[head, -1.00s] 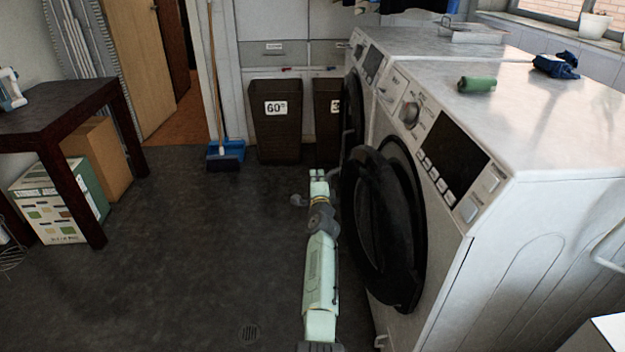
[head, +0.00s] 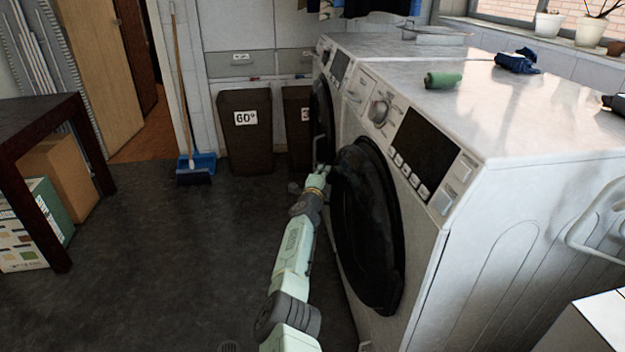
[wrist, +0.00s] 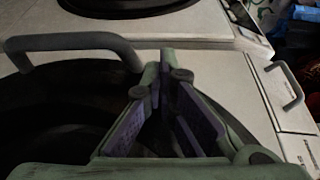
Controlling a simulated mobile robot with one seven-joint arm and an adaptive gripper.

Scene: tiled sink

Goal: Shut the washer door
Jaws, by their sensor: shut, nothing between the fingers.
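The washer door (head: 368,240) is round and black, on the front of the nearer white washer (head: 540,215). In the head view it lies close to the washer's front; I cannot tell whether it is fully shut. My gripper (head: 320,168) is beside the door's far left edge, with my arm running along the door's left side. In the wrist view my gripper (wrist: 164,55) has its fingertips together, holding nothing. The dark door (wrist: 60,115) fills the lower left behind the fingers. A curved grey bar (wrist: 80,42) crosses beside them. Any contact with the door is unclear.
A second washer (head: 385,45) stands beyond the nearer one. Dark bins (head: 245,150) and a blue dustpan (head: 203,163) stand at the back. A green roll (head: 443,79) lies on top of the nearer washer. The floor (head: 180,260) left of my arm is clear.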

